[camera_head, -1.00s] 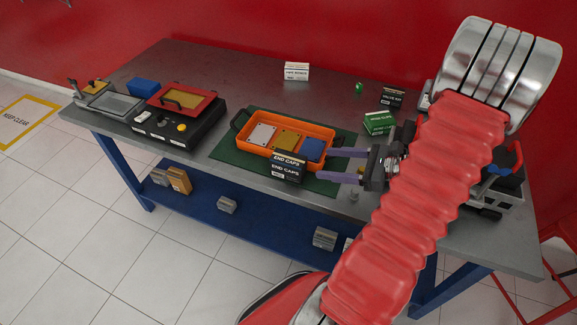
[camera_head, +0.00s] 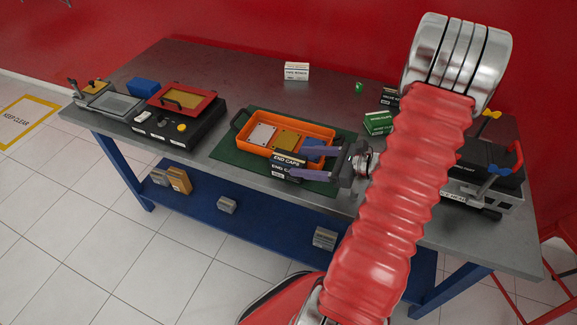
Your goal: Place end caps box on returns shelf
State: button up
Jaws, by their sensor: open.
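The end caps box (camera_head: 284,161) is small and dark with white lettering. It stands at the front edge of the orange tray (camera_head: 243,140), over the green mat (camera_head: 232,155). My gripper (camera_head: 291,161) is open, with its two purple fingers reaching in from the right. One finger passes at the box's upper right and the other crosses in front of its lower part. Whether they touch it cannot be told. No shelf marked for returns can be read; a blue lower shelf (camera_head: 265,232) runs under the bench.
The tray holds white, yellow and blue pieces. A black device with a red frame (camera_head: 187,100) stands left. A white box (camera_head: 296,71) and a green box (camera_head: 379,122) stand behind. Several small boxes sit on the lower shelf.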

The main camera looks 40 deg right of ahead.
aim_at(297, 160)
jog(key=shift+w+a, duration=0.15)
jog(key=shift+w, duration=0.1)
jog(key=shift+x, duration=2.65)
jog(key=shift+c, duration=0.2)
jog(key=c, duration=1.3)
jog(key=shift+c, duration=0.2)
jog(key=shift+r, duration=5)
